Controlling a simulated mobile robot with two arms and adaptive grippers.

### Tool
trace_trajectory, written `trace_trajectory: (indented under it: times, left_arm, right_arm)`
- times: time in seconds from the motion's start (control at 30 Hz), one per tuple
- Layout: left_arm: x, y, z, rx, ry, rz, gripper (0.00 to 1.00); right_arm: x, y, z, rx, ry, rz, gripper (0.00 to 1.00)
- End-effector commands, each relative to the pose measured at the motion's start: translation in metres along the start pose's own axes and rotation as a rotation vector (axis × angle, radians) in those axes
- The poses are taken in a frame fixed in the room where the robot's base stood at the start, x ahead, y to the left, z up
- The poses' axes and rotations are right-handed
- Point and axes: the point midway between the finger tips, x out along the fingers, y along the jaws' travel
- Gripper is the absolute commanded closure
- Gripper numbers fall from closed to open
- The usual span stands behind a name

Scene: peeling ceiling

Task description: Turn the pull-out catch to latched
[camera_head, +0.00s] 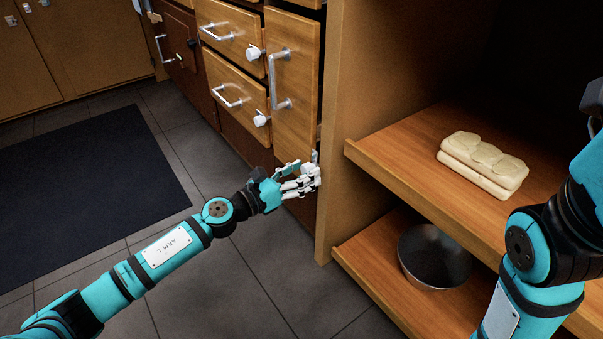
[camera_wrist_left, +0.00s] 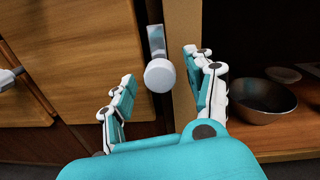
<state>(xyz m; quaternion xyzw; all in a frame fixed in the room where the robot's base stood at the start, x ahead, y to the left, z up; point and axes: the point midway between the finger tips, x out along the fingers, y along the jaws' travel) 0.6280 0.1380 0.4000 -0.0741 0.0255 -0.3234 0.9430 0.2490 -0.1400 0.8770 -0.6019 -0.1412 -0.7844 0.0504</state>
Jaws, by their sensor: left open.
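The pull-out catch has a round white knob (camera_wrist_left: 160,75) on a short grey plate, in the left wrist view. It sits low on the edge of the tall wooden pull-out front (camera_head: 292,70). In the head view, my left gripper (camera_head: 303,180) is at the lower right corner of that front and hides most of the catch. In the wrist view, my left gripper (camera_wrist_left: 160,98) is open, with one finger on each side of the knob. Gaps show between both fingers and the knob. My right arm is at the right edge of the head view; its gripper is not seen.
Two drawers with bar handles and white knobs (camera_head: 254,52) stand left of the pull-out. Right of it is an open shelf unit (camera_head: 380,150) with a cream stacked item (camera_head: 483,160) and a metal bowl (camera_head: 433,257). A dark mat (camera_head: 90,185) lies on the tiled floor.

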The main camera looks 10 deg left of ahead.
Motion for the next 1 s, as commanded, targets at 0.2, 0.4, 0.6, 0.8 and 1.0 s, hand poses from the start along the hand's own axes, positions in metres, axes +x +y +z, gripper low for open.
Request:
trace_trajectory:
  times: [0.2, 0.4, 0.6, 0.8, 1.0]
  left_arm:
    - [0.0, 0.0, 0.0, 0.0, 0.0, 0.0, 0.65]
    - [0.0, 0.0, 0.0, 0.0, 0.0, -0.001, 0.91]
    - [-0.001, 0.0, 0.0, -0.004, 0.0, -0.001, 1.0]
    - [-0.001, -0.001, 0.001, -0.049, 0.003, -0.001, 1.0]
    - [-0.001, -0.001, 0.003, -0.165, 0.009, 0.001, 1.0]
  right_arm:
    - [0.0, 0.0, 0.0, 0.0, 0.001, 0.0, 0.6]
    - [0.0, 0.0, -0.001, 0.0, 0.002, 0.0, 0.6]
    - [0.0, 0.0, 0.0, 0.0, 0.001, 0.001, 0.6]
    - [0.003, 0.002, 0.0, 0.0, 0.004, 0.003, 0.6]
    - [-0.007, 0.004, 0.013, 0.004, -0.052, 0.014, 0.6]
